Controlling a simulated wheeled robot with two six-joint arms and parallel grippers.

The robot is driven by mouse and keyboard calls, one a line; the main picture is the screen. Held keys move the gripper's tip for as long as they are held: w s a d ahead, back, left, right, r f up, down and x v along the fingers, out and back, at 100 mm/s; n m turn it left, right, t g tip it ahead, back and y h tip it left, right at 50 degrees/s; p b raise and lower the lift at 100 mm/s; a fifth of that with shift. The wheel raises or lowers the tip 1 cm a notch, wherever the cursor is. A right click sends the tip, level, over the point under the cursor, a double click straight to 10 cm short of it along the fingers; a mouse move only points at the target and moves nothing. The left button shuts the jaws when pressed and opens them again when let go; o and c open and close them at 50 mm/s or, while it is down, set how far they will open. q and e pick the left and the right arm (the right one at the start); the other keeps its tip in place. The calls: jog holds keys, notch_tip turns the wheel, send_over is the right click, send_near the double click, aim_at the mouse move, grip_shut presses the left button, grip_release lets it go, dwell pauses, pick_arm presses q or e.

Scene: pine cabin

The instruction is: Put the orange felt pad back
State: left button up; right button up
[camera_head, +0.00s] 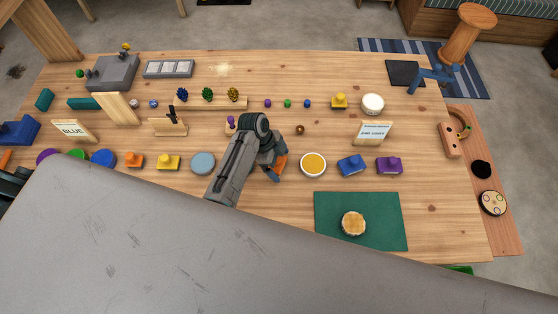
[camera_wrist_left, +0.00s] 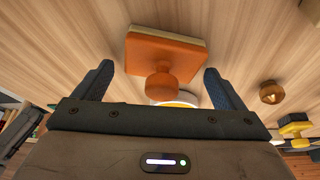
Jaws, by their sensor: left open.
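An orange felt pad, an orange square block with a round knob and a paler layer along one edge, shows in the left wrist view (camera_wrist_left: 165,52). In the head view its orange side (camera_head: 280,166) shows beside my left gripper (camera_head: 272,161), which partly hides it. My left gripper (camera_wrist_left: 158,72) is open, its two fingers apart on either side of the knob; I see no contact. Another orange knobbed block (camera_head: 134,160) sits further left, beside a yellow one (camera_head: 168,162). My right gripper is not in view.
A white bowl with orange contents (camera_head: 313,165) stands just right of the gripper, then a blue block (camera_head: 351,165) and a purple block (camera_head: 389,166). A grey-blue disc (camera_head: 203,163) lies left. A green mat (camera_head: 385,235) bears a round item. Small figures stand behind.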

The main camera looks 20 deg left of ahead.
pick_arm(q)
jog(key=shift+r, duration=0.1)
jog(key=b+v, duration=0.4)
jog(key=v, duration=0.8)
